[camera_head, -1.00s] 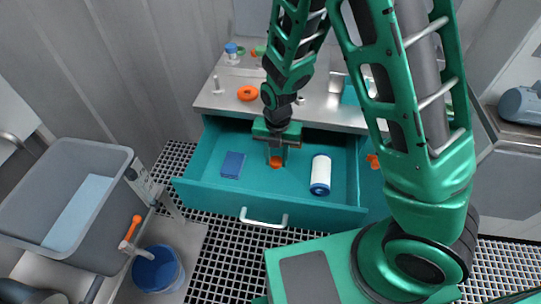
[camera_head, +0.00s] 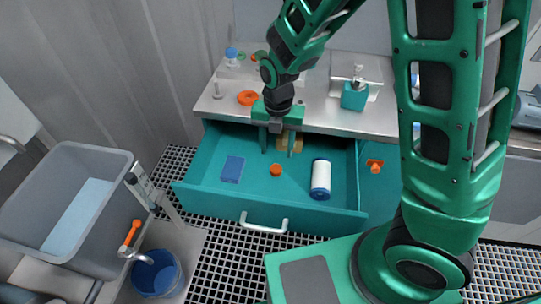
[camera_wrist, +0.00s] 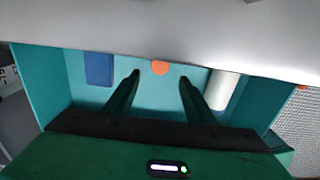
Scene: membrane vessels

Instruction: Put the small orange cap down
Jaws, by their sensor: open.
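The small orange cap (camera_head: 276,170) lies on the floor of the open teal drawer (camera_head: 262,190), between a blue block and a white cylinder. It also shows in the wrist view (camera_wrist: 160,68), ahead of the gap between the fingers and partly cut off by the pale counter edge. My gripper (camera_head: 279,152) is open and empty. It is at the back of the drawer, behind the cap and apart from it. In the wrist view its two fingers (camera_wrist: 159,80) stand wide apart with nothing between them.
In the drawer, the blue block (camera_head: 232,168) is left of the cap and the white cylinder (camera_head: 320,178) right. The counter (camera_head: 320,118) above holds an orange ring (camera_head: 248,97) and a teal box (camera_head: 354,96). A grey tub (camera_head: 100,160) stands at left.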

